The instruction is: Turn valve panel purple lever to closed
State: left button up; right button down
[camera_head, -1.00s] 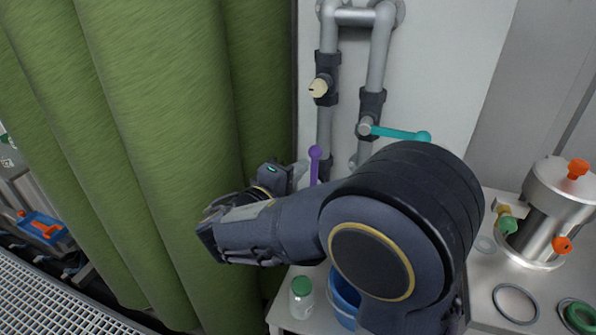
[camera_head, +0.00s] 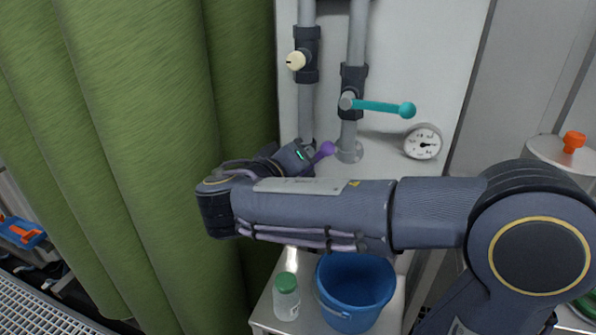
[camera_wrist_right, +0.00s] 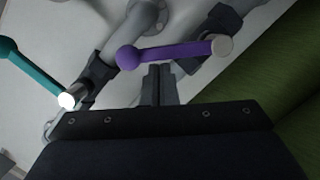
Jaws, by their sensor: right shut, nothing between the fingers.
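The purple lever (camera_head: 325,151) is low on the left pipe of the valve panel, mostly hidden behind my right gripper. Its round knob shows, with a short bit of stem leaning down to the left. In the right wrist view the purple lever (camera_wrist_right: 175,52) shows whole, from knob to pale pivot cap. My right gripper (camera_head: 303,158) is shut and empty beside the lever. In the wrist view its fingertips (camera_wrist_right: 160,70) are just below the lever's middle; I cannot tell whether they touch it. My left gripper is not in view.
A teal lever (camera_head: 380,106) sticks out across the right pipe. A cream knob (camera_head: 296,61) is on the left pipe above. A gauge (camera_head: 422,142) stands right. A blue bucket (camera_head: 345,315) and green-capped bottle (camera_head: 286,300) stand below my arm. A green curtain (camera_head: 130,150) hangs left.

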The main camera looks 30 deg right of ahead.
jog(key=s+d+f+m+t+y+b, duration=0.1)
jog(key=m+b, duration=0.5)
jog(key=b, duration=0.9)
jog(key=shift+s+d+f+m+t+y, duration=0.3)
jog(key=shift+s+d+f+y, duration=0.2)
jog(key=shift+s+d+f, duration=0.85)
jog(key=shift+w+a+f, duration=0.2)
jog(key=shift+a+f, duration=0.05)
jog(key=shift+a, duration=0.2)
